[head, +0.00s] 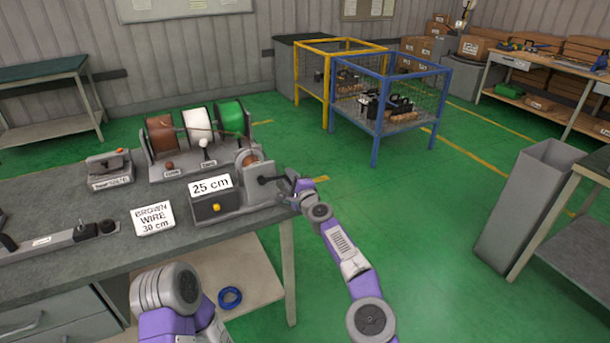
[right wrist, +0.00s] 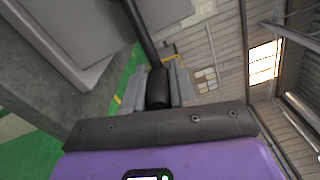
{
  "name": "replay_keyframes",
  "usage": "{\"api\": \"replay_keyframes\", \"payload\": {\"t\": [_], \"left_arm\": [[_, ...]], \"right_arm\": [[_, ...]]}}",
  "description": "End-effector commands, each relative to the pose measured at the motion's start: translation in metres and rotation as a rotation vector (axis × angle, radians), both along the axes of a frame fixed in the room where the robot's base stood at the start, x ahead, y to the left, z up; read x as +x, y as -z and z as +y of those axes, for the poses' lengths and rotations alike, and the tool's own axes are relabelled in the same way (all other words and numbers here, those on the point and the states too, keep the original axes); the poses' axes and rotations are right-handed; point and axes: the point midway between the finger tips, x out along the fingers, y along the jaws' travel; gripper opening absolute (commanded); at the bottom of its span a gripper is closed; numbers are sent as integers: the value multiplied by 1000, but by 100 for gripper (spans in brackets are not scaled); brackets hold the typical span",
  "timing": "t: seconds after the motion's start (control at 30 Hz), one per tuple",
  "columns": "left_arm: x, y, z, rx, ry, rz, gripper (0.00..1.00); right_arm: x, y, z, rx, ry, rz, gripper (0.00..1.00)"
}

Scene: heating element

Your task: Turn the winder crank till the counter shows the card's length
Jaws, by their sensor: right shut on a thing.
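The winder (head: 230,204) stands at the right end of the workbench, with a counter (head: 210,186) that reads 25 cm. A card (head: 153,218) on the bench reads "BROWN WIRE 30 cm". My right gripper (head: 297,187) is at the winder's right side, shut on the crank handle. In the right wrist view the black crank handle (right wrist: 157,88) sits between my gripper fingers (right wrist: 160,92), with the crank arm (right wrist: 138,28) running up from it. Part of the crank is hidden by my gripper in the head view. My left gripper is not in view; only a left arm link shows.
A rack with brown (head: 163,135), white (head: 197,125) and green (head: 231,118) wire spools stands behind the winder. A small grey device (head: 110,172) and a long strip tool (head: 60,240) lie to the left. A grey bin (head: 525,205) stands on the floor at right.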

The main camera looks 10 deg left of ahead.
Motion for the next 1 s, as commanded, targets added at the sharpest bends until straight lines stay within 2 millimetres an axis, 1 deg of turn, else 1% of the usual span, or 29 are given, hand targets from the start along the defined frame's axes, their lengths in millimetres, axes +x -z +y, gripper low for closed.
{"api": "replay_keyframes", "payload": {"t": [0.03, 0.07, 0.4, 0.93, 0.97, 1.0], "left_arm": [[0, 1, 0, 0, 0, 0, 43], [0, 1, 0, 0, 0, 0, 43], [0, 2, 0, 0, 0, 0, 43], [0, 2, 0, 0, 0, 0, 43], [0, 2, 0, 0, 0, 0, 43], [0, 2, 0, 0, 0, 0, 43]], "right_arm": [[-2, 4, 6, 26, -8, 18, 0], [-2, 5, 7, 41, -9, 28, 0], [-2, 14, 8, 152, -9, 100, 0], [-2, 15, 9, 172, -11, 111, 0], [-2, 15, 9, 172, -11, 111, 29], [-2, 15, 9, 171, -10, 111, 35]]}}
